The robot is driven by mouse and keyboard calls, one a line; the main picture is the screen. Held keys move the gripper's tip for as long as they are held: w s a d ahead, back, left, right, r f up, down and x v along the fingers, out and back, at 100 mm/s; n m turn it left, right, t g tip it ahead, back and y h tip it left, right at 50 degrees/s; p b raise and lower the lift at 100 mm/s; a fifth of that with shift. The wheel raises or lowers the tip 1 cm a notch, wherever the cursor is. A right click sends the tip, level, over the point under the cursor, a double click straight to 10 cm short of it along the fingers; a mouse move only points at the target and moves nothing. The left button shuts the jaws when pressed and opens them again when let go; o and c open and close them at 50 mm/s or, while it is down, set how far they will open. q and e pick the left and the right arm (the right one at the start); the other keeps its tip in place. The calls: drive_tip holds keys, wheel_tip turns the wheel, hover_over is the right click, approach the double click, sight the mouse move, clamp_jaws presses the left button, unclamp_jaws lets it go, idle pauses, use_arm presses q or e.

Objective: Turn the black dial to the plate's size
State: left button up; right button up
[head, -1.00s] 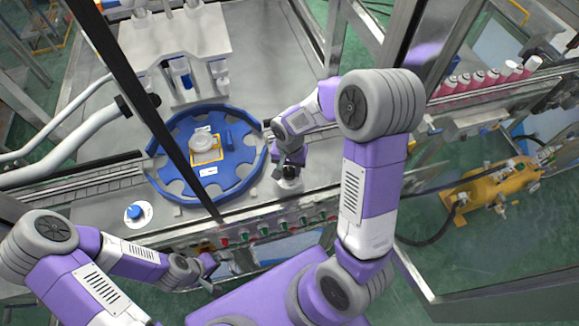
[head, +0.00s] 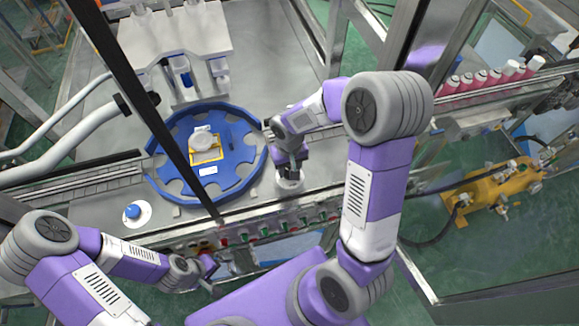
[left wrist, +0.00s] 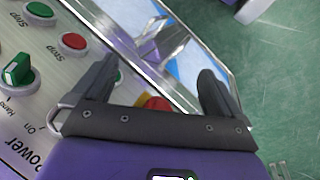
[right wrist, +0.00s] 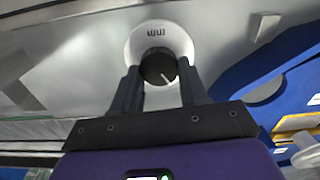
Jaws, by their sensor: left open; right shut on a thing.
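The black dial (right wrist: 158,66) sits on a round white disc (right wrist: 178,38) marked "mm" in the right wrist view. A white pointer line on the dial points down and right in that view. My right gripper (right wrist: 160,80) is shut on the dial, one finger on each side. In the head view my right gripper (head: 289,170) covers most of the dial above its white disc (head: 290,186). My left gripper (left wrist: 157,82) is open and empty over the front button panel. I cannot read a size on any plate.
A blue star wheel (head: 160,185) with a yellow frame (head: 207,157) and a white label (head: 208,171) lies left of the dial. A blue knob (head: 132,211) on a white disc is further left. Red and green buttons line the front edge. A dark post crosses the wheel.

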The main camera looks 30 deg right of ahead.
drive_tip(key=shift+n, duration=1)
drive_tip(key=o, duration=1.1)
drive_tip(key=shift+c, duration=0.2)
drive_tip(key=shift+r+p, duration=0.35)
drive_tip(key=shift+r, duration=3.45)
